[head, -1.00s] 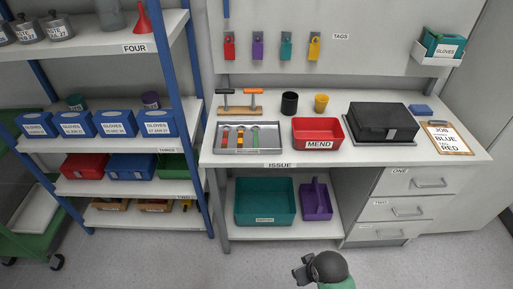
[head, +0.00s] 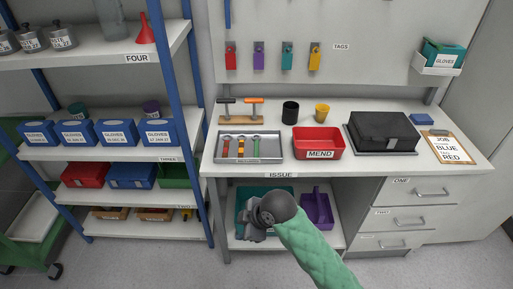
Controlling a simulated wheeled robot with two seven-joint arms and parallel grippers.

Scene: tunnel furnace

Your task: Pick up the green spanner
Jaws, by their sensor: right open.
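The green spanner (head: 256,147) lies in a shallow grey tray (head: 276,158) on the bench top, at the right of a row of three spanners. A red spanner (head: 226,147) and an orange-yellow spanner (head: 240,147) lie to its left. My right gripper (head: 249,222) is in front of the bench, in the picture below the tray and clear of the spanners. It is open; its fingers are small and partly hidden by the wrist. My left gripper is out of view.
The bench's front edge (head: 300,171) lies between my gripper and the tray.

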